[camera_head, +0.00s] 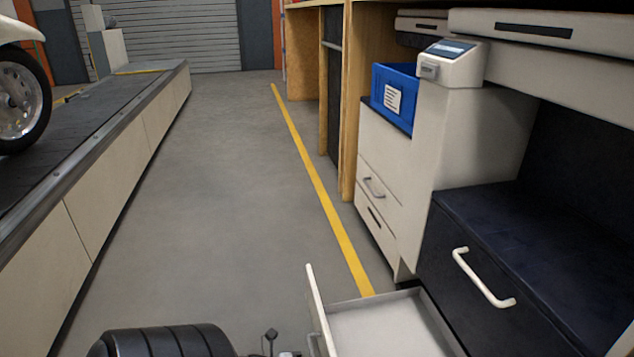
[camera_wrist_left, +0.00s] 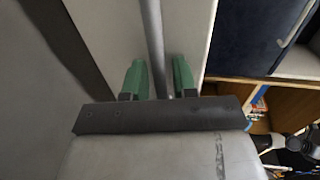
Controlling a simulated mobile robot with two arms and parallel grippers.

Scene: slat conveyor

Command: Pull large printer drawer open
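A large drawer (camera_head: 385,328) stands pulled out at the bottom of the printer, with a pale front panel (camera_head: 317,305) and a shallow, empty grey tray. In the left wrist view a grey bar handle (camera_wrist_left: 153,40) runs along the pale drawer front (camera_wrist_left: 187,35). My left gripper (camera_wrist_left: 158,80) has its two green fingers on either side of this bar. A narrow gap shows at the right finger, so the fingers look open around the handle. In the head view my left arm is at the bottom edge and its fingers are hidden. My right gripper is not in view.
A dark panel with a white handle (camera_head: 484,279) is above the open drawer. A pale cabinet (camera_head: 380,175) carries a blue bin (camera_head: 394,92). The slat conveyor (camera_head: 110,165) runs along the left. The grey floor between is clear, with a yellow line (camera_head: 322,190).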

